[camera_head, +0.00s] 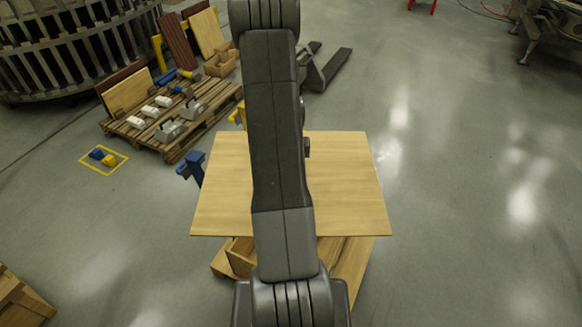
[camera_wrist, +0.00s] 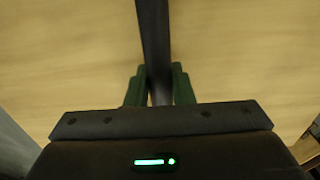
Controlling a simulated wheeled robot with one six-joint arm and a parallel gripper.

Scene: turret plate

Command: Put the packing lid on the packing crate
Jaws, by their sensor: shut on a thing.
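The packing lid (camera_head: 350,185) is a flat, light wooden board in the middle of the head view. It fills most of the wrist view (camera_wrist: 70,60). My gripper (camera_wrist: 159,85) is shut on the lid's dark bar handle (camera_wrist: 153,35), with a green finger on each side. In the head view my arm covers the gripper and the middle of the lid. A wooden box, seemingly the packing crate (camera_head: 352,262), shows below the lid's near edge. The lid hides most of it, and I cannot tell whether they touch.
A pallet (camera_head: 185,138) with boards, tools and grey parts stands at upper left, beside a large slatted ring (camera_head: 75,50). A blue post (camera_head: 192,168) stands by the lid's left edge. Another wooden thing (camera_head: 20,305) is at lower left. The right floor is clear.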

